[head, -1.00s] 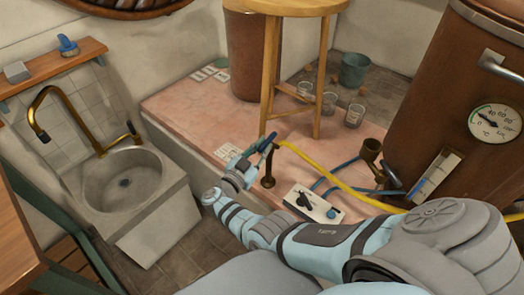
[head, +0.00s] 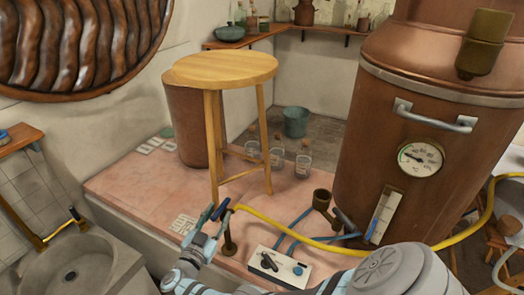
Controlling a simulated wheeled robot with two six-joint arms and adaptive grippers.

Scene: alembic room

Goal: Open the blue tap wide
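The blue tap lever (head: 221,209) sits at the top of a short brass standpipe (head: 230,238) at the edge of the pink slab, where the yellow hose begins. My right gripper (head: 208,219) is at the lever's left side, close against it. Its dark fingertips overlap the lever in the picture. I cannot tell whether they touch it or how far they are apart. My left gripper is not in the head view.
A wooden stool (head: 220,70) stands behind the tap. A white control box (head: 279,266) with a dark knob is to the right. The yellow hose (head: 290,232) runs right past a copper still (head: 365,150). A stone sink (head: 75,265) is at left.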

